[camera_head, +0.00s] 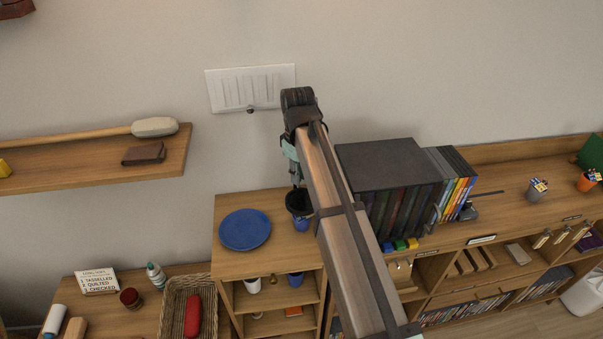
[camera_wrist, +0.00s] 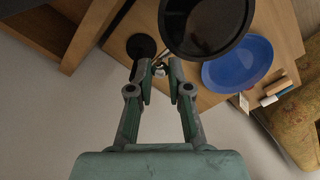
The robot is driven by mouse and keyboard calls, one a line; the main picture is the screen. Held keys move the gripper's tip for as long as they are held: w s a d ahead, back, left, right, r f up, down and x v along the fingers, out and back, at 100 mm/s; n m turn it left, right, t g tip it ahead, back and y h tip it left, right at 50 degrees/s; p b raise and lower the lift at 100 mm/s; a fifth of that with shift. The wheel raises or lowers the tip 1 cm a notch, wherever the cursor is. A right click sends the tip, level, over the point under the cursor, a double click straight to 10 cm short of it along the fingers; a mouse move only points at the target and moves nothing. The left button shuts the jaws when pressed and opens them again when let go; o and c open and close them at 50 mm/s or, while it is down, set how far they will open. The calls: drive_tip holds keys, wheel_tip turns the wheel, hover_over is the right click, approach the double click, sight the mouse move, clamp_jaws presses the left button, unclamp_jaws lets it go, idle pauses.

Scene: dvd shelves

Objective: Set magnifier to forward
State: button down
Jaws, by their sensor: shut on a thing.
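The magnifier looks like the black-rimmed round lens (camera_wrist: 206,28) at the top of the wrist view, with a small dark round base (camera_wrist: 140,46) beside it on the wooden surface. In the head view its dark round lens (camera_head: 298,201) shows on the wooden cabinet, right of the blue plate. My gripper (camera_wrist: 159,70) is shut on a small part of the magnifier beside the lens, near the stem. In the head view my gripper (camera_head: 295,178) points down at the magnifier, partly hidden by my arm. The lens's exact tilt is hard to tell.
A blue plate (camera_head: 245,229) lies left of the magnifier and also shows in the wrist view (camera_wrist: 238,62). A black box-like unit with DVD cases (camera_head: 390,165) stands to the right. A wall shelf (camera_head: 90,170) is at the left.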

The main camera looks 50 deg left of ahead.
drive_tip(key=c, duration=1.1)
unclamp_jaws()
wheel_tip(320, 180, up, 12)
